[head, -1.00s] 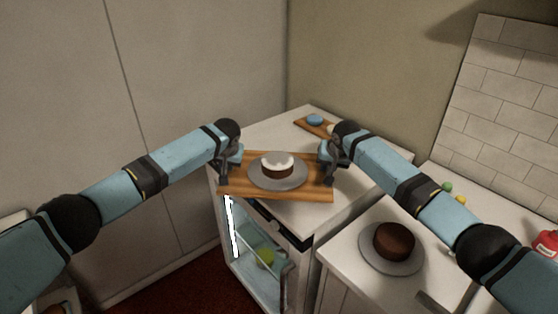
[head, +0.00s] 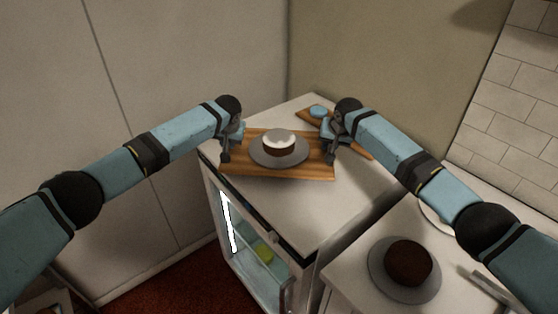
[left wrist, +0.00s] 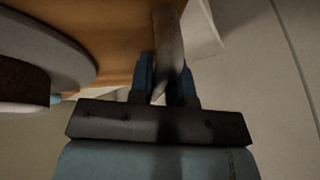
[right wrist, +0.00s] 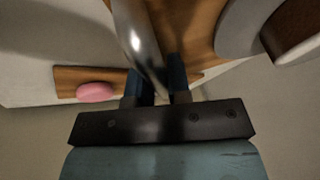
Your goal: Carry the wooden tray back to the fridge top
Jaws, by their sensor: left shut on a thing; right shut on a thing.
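The wooden tray (head: 240,168) is over the white fridge top (head: 330,215), near its left side; I cannot tell whether it touches the surface. It looks about level. A grey turntable (head: 256,156) with a dark, white-topped cake (head: 279,144) sits on it. My left gripper (head: 226,150) is shut on the tray's left metal handle, which shows in the left wrist view (left wrist: 168,45). My right gripper (head: 331,138) is shut on the right metal handle, seen in the right wrist view (right wrist: 138,40).
A small wooden board (head: 352,145) with a blue item (head: 318,111) lies at the back of the fridge top. The fridge front shows a lit interior with a green item (head: 264,252). A chocolate cake (head: 409,263) on a turntable (head: 377,268) stands on the right counter. The front fridge top is clear.

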